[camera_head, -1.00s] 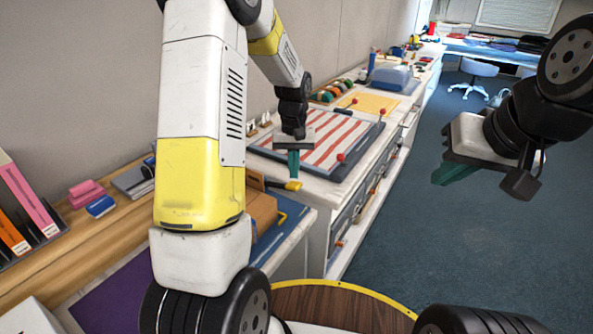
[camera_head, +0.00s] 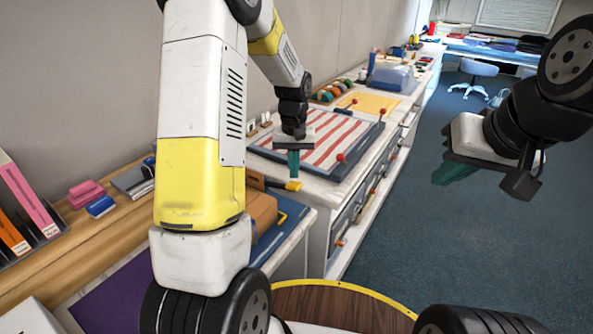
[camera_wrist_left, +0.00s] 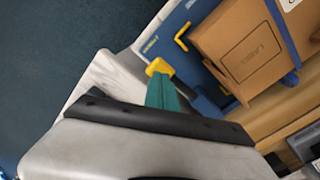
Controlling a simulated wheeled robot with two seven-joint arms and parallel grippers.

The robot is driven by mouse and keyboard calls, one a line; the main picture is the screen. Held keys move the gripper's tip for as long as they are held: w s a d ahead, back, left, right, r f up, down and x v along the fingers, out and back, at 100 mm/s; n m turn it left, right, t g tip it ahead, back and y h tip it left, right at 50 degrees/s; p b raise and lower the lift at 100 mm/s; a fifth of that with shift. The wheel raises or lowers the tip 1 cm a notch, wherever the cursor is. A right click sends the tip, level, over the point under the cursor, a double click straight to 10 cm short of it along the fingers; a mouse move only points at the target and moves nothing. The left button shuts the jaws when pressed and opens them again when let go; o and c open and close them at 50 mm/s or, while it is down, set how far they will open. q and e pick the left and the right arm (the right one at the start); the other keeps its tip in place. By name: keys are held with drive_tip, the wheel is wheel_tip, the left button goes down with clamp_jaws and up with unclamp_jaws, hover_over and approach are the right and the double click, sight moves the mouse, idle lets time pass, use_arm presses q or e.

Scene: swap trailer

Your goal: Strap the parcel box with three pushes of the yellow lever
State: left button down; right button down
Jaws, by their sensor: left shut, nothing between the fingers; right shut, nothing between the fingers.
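The brown parcel box (camera_head: 262,212) sits on a blue base (camera_head: 285,232) at the counter's edge, partly hidden by my left arm. The left wrist view shows the box (camera_wrist_left: 240,50) with a label outline and a blue band (camera_wrist_left: 283,38) across it. The yellow lever (camera_head: 293,185) sticks out beside the box; its end also shows in the left wrist view (camera_wrist_left: 158,67). My left gripper (camera_head: 293,175) is shut and empty, its green fingertips right at the lever's end; I cannot tell whether they touch. My right gripper (camera_head: 455,173) is shut and empty over the floor.
A red-and-white striped board (camera_head: 320,145) lies on the white cabinet just behind the left gripper. A yellow bracket (camera_wrist_left: 182,37) stands on the blue base by the box. Binders (camera_head: 30,205) and pink and blue blocks (camera_head: 90,198) are at left.

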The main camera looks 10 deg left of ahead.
sight(294, 183)
use_arm(q)
drive_tip(key=shift+f, duration=0.15)
idle(0.4)
drive_tip(key=shift+f, duration=2.6)
drive_tip(key=shift+r, duration=4.3)
